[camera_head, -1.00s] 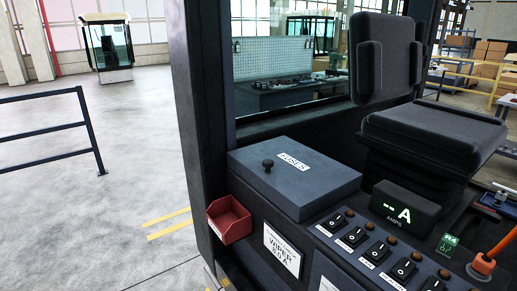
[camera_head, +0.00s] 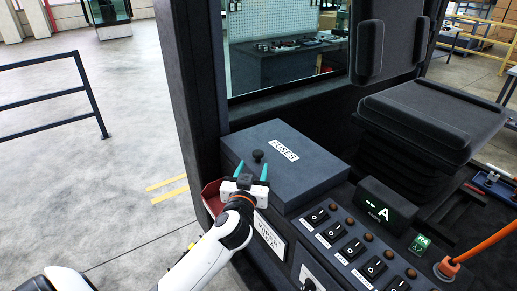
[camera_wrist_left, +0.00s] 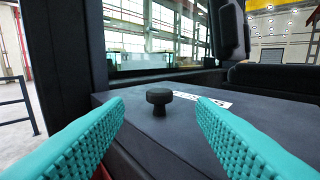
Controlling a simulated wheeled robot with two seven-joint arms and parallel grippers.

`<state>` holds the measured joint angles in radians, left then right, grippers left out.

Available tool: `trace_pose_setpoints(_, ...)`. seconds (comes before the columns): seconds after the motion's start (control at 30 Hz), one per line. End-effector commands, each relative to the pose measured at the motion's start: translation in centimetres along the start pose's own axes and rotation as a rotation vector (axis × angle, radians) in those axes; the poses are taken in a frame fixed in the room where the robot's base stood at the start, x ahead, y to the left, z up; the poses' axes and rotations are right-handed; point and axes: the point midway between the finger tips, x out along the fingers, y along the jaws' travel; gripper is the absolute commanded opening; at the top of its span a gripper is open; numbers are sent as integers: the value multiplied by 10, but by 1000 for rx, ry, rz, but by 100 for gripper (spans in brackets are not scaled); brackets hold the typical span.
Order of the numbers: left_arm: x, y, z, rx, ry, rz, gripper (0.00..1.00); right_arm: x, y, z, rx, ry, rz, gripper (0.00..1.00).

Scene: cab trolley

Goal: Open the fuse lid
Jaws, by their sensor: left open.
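The fuse lid (camera_head: 290,172) is a dark grey flat box top with a white "FUSES" label, and it lies shut. Its black round knob (camera_head: 258,156) stands near the lid's left front part. My left gripper (camera_head: 253,170) has teal fingers and is open in front of the knob, just short of it. In the left wrist view the knob (camera_wrist_left: 159,100) stands upright between the two open fingers, a little beyond their tips, with clear space on both sides. My right gripper is not in view.
A red bin (camera_head: 210,197) sits left of the fuse box, partly hidden behind my left wrist. A row of black switches (camera_head: 340,240), a display marked "A" (camera_head: 383,207) and an orange lever (camera_head: 480,246) lie to the right. A black seat (camera_head: 430,125) stands behind.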

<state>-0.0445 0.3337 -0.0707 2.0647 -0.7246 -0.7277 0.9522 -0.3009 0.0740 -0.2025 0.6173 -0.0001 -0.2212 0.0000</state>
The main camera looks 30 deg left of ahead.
Motion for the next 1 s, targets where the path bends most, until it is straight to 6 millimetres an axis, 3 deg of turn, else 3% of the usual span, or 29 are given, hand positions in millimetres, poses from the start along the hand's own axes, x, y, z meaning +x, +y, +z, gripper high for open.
trace_pose_setpoints(0.2,47,0,4,4,1,0,51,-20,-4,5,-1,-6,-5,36)
trace_pose_setpoints(0.4,74,-1,2,2,2,-1,51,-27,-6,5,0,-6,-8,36)
trace_pose_setpoints(0.83,84,0,-1,1,2,-1,51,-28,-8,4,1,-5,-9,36)
trace_pose_setpoints(0.87,84,0,-1,1,2,-1,49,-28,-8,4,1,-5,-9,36)
trace_pose_setpoints(1.0,84,0,-1,1,3,-1,26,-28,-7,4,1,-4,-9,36)
